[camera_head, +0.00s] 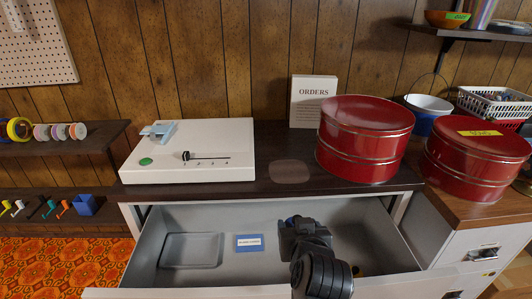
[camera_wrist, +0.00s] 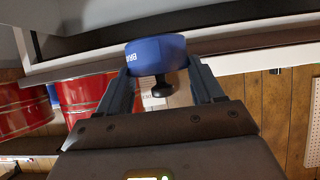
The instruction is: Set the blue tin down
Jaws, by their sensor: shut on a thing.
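The blue tin (camera_wrist: 157,52) is round, with white lettering on its side and a black knob. In the wrist view it sits between the two fingers of my gripper (camera_wrist: 160,72), which is shut on it. In the head view my gripper (camera_head: 300,228) is over the open drawer (camera_head: 150,231), right of its middle. I cannot tell whether the tin touches the drawer floor.
The drawer holds a grey tray (camera_head: 191,250) and a blue-edged card (camera_head: 249,243). On the dark counter are a white machine (camera_head: 215,145), a round mat (camera_head: 290,171), an ORDERS sign (camera_head: 311,100) and a red tin (camera_head: 362,145). Another red tin (camera_head: 470,168) stands at right.

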